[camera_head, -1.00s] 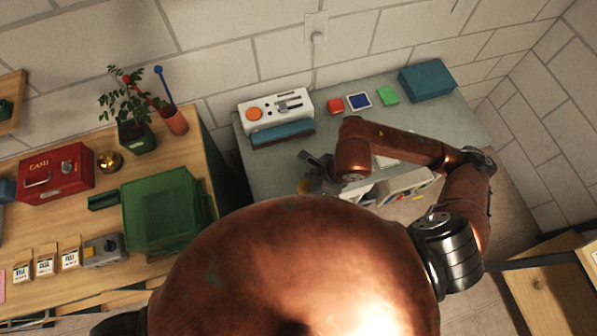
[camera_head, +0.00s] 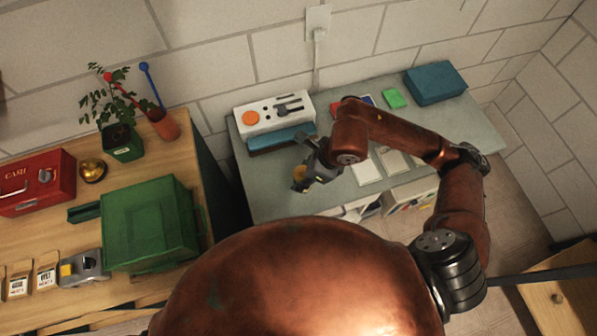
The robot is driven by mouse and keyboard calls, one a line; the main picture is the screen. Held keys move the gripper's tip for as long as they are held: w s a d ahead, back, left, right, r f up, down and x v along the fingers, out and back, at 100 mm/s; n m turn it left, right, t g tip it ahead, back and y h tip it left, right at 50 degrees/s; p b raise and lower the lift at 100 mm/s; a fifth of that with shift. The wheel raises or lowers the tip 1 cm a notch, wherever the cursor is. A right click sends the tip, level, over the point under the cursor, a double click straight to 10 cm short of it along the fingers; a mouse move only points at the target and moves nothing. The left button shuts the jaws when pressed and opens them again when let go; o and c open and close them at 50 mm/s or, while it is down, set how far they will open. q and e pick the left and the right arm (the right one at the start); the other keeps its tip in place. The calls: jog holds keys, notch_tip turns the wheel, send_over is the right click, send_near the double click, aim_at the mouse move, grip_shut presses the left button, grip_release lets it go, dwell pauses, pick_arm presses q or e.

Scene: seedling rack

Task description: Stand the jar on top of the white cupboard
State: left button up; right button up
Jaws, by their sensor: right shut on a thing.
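My right gripper (camera_head: 311,172) is in the middle of the view, shut on a small amber-yellow object, probably the jar (camera_head: 299,174). The fingers hide part of it, and I cannot tell how upright it is. It shows over the left front part of a grey-green top (camera_head: 268,180). White open shelving (camera_head: 411,193) shows below this top's front edge, so this may be the white cupboard. I cannot tell the height between jar and top. My left gripper is out of view.
A white panel with an orange knob (camera_head: 249,118), a green block (camera_head: 395,98) and a teal box (camera_head: 435,83) stand along the back. White sheets (camera_head: 366,172) lie near my right arm. The wooden counter at left holds a green bin (camera_head: 150,224) and a potted plant (camera_head: 122,141).

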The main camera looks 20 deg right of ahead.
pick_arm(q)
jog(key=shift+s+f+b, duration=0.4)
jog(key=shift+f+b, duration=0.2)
pick_arm(e)
jog(key=shift+w+d+f, duration=0.1)
jog(key=shift+w+f, duration=0.8)
jog(key=shift+f, duration=0.65)
jog(key=shift+w+d+f, duration=0.15)
jog(key=shift+w+f, duration=0.75)
jog(key=shift+f, duration=0.6)
jog(key=shift+w+d+f, duration=0.1)
jog(key=shift+w+f, duration=0.8)
jog(key=shift+f, duration=0.65)
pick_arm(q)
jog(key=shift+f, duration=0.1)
pick_arm(e)
jog(key=shift+f, duration=0.1)
jog(key=o, duration=1.2)
jog(key=shift+r, duration=0.2)
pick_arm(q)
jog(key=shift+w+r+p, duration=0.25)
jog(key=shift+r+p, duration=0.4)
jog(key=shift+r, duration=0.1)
pick_arm(e)
jog(key=v, duration=1.2)
